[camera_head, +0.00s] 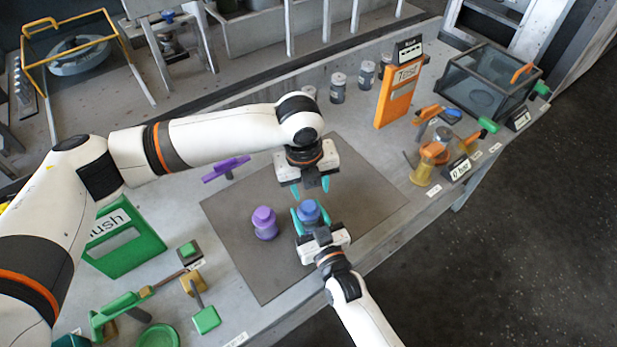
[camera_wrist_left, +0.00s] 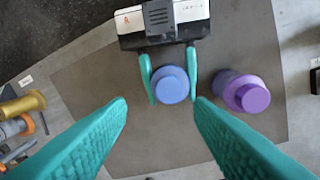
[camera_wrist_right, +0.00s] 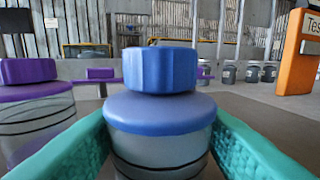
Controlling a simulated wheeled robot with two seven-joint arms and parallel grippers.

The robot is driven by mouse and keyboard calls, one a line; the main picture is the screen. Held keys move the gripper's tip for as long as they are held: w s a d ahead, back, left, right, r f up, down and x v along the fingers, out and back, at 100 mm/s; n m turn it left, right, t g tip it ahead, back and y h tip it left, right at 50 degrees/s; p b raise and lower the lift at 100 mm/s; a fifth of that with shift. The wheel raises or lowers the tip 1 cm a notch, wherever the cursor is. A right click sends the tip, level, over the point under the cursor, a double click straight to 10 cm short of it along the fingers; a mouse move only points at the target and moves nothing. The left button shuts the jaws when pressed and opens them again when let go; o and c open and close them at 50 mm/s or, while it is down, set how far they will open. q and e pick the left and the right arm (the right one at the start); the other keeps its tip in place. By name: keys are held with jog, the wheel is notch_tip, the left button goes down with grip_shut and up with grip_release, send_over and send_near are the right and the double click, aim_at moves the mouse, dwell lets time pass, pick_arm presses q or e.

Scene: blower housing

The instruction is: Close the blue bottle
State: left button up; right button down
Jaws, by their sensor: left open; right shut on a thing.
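The blue bottle (camera_head: 309,212) stands upright on the grey mat (camera_head: 240,215). In the right wrist view it has a clear body with dark bands, a blue shoulder (camera_wrist_right: 160,113) and a ridged blue cap (camera_wrist_right: 160,70) resting on top. I cannot tell how tightly the cap sits. My right gripper (camera_head: 310,216) is shut around the bottle's body from the near side. My left gripper (camera_head: 311,186) is open and empty, just beyond and above the bottle; in the left wrist view the cap (camera_wrist_left: 170,84) shows from above, between and beyond its spread fingers (camera_wrist_left: 161,103).
A purple-capped bottle (camera_head: 265,222) stands close to the left on the mat. A purple tool (camera_head: 226,168) lies behind it. Several grey jars (camera_head: 338,87) and an orange sign (camera_head: 398,95) stand at the back. The mat's right part is clear.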

aim_at(309, 206)
pick_arm(q)
jog(key=n, duration=0.5)
jog(key=shift+r, duration=0.15)
jog(key=n, duration=0.4)
jog(key=shift+d+r+n, duration=0.1)
jog(key=shift+r+n, duration=0.05)
jog(key=shift+n, duration=0.25)
jog(key=n, duration=0.4)
jog(key=shift+r+n, duration=0.15)
jog(key=shift+n, duration=0.25)
jog(key=n, duration=0.4)
jog(key=shift+r+n+y, duration=0.15)
jog(key=shift+n+y, duration=0.15)
jog(key=n, duration=0.7)
jog(key=shift+r, duration=0.2)
jog(key=n, duration=0.4)
jog(key=shift+r+n, duration=0.1)
jog(key=shift+n, duration=0.2)
jog(key=n, duration=0.5)
jog(key=shift+a+r+g, duration=0.1)
jog(key=shift+a+g, duration=0.15)
jog(key=shift+g, duration=0.05)
jog(key=shift+f, duration=4)
